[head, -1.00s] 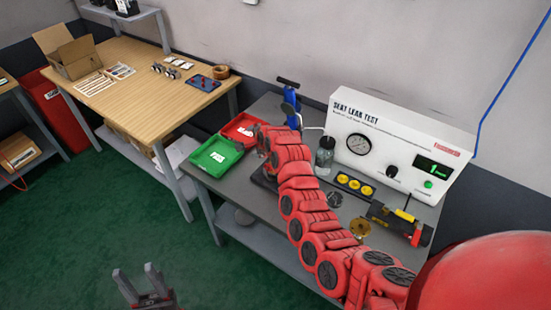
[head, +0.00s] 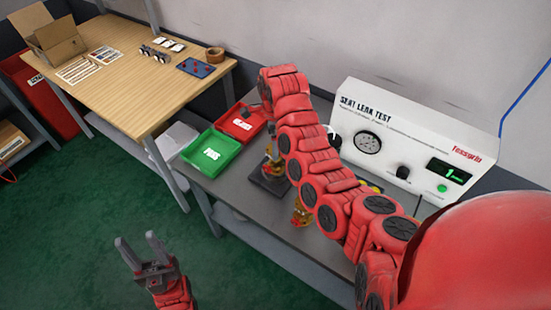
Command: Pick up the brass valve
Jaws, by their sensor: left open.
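A brass valve (head: 302,213) stands on the grey bench, left of my right arm, which partly covers it. More brass shows on a dark-based fixture (head: 268,180) behind it, also partly covered by my right arm. I cannot tell which brass piece the task means. My left gripper (head: 143,253) is open and empty, low over the green floor, left of the bench and apart from both brass pieces. My right arm reaches across the bench toward the red tray. Its gripper's fingers are mostly hidden, and their state cannot be told.
A green tray (head: 211,152) and a red tray (head: 241,122) sit at the bench's left end. The white seat leak test box (head: 400,150) stands at the back. A wooden table (head: 125,85) holds a cardboard box (head: 47,40) and small parts. The floor by my left gripper is clear.

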